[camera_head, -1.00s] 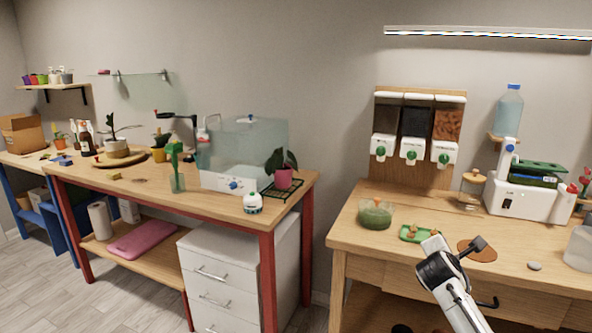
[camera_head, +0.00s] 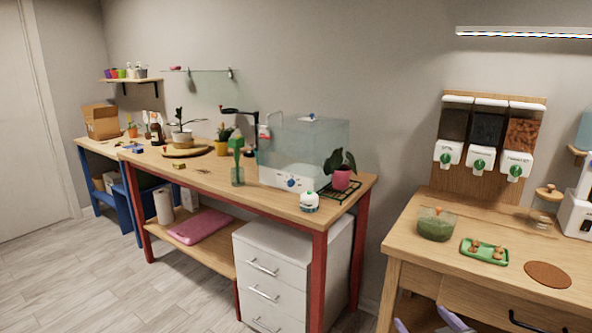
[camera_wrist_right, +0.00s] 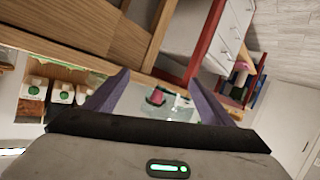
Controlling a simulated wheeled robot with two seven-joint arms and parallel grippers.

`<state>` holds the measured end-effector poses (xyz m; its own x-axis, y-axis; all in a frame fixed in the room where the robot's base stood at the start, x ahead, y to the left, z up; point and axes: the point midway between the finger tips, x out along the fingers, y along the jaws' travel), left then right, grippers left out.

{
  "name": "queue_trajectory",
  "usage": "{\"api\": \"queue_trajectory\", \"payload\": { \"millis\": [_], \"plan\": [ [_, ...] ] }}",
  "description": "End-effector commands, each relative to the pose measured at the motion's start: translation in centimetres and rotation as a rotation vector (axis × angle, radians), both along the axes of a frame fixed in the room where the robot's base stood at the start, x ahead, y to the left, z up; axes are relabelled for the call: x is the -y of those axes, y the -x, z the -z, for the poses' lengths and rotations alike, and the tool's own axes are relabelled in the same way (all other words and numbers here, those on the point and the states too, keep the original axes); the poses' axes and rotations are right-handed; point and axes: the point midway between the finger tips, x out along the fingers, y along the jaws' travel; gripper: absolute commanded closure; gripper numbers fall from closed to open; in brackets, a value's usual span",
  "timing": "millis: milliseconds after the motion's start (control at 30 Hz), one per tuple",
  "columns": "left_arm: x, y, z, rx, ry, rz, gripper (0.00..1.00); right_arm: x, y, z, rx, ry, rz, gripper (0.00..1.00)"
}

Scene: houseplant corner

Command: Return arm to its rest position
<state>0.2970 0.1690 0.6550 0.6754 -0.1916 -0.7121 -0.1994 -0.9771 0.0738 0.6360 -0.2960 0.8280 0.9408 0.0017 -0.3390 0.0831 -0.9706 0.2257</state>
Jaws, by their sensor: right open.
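My right gripper (camera_head: 428,322) shows at the bottom edge of the head view, in front of the right bench, with only its purple fingertips and a bit of the arm in the picture. In the right wrist view my right gripper (camera_wrist_right: 160,82) has its two fingers spread apart with nothing held between them. Seen through that gap, the pink plant pot (camera_wrist_right: 157,97) lies well beyond the fingertips. My left gripper is in neither view.
The right bench (camera_head: 420,262) carries a green-filled bowl (camera_head: 437,225), a green tray (camera_head: 484,251) and a brown round mat (camera_head: 547,275). A white drawer cabinet (camera_head: 285,265) stands under the left bench. Open floor (camera_head: 80,270) lies at the left.

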Motion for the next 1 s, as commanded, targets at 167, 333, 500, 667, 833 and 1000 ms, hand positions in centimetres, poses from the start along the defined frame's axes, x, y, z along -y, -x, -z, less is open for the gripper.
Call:
{"api": "queue_trajectory", "payload": {
  "millis": [167, 333, 500, 667, 833, 1000],
  "plan": [
    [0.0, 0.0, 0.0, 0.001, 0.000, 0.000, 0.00, -4.8, 10.3, 9.0, -0.163, -0.063, -0.052, 0.24],
    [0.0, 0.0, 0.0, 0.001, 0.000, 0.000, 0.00, -8.8, 21.0, 14.4, -0.308, -0.135, -0.077, 0.24],
    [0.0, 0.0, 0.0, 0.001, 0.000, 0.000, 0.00, -11.5, 29.7, 16.8, -0.422, -0.198, -0.083, 0.24],
    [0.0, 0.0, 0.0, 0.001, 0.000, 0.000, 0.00, -12.4, 32.6, 17.2, -0.460, -0.221, -0.081, 0.24],
    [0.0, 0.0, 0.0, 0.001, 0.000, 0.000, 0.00, -12.4, 32.6, 17.2, -0.460, -0.221, -0.081, 0.24],
    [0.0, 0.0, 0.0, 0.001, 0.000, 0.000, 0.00, -12.4, 32.6, 17.2, -0.460, -0.221, -0.081, 0.24]
  ]
}}
